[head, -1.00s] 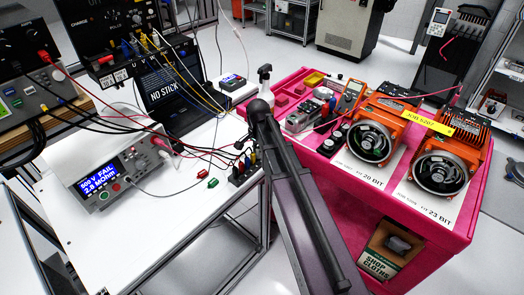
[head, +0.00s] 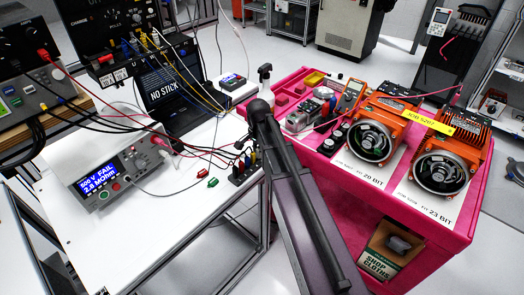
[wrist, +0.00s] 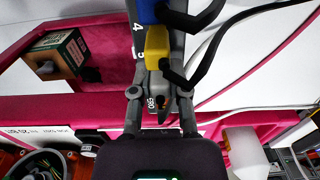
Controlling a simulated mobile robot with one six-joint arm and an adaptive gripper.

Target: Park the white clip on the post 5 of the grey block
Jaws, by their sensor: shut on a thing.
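In the wrist view my gripper (wrist: 160,97) is shut on a pale grey-white clip (wrist: 159,82), taken to be the white clip, with a dark mark on it. The clip is at the near end of the grey block (wrist: 140,42), just below the yellow clip (wrist: 157,42). The digits 4 and 5 show along the block's left side. I cannot tell whether the clip sits on a post or is above it. In the head view the grey block (head: 238,181) stands at the white table's right edge; my arm hides my gripper and the held clip.
A blue clip (wrist: 148,12) sits beyond the yellow one, with black leads arching close on the right. A white lead (wrist: 226,52) runs there too. Red (head: 213,182) and green (head: 201,173) clips lie on the white table (head: 180,225). The pink cart (head: 335,200) stands to the right.

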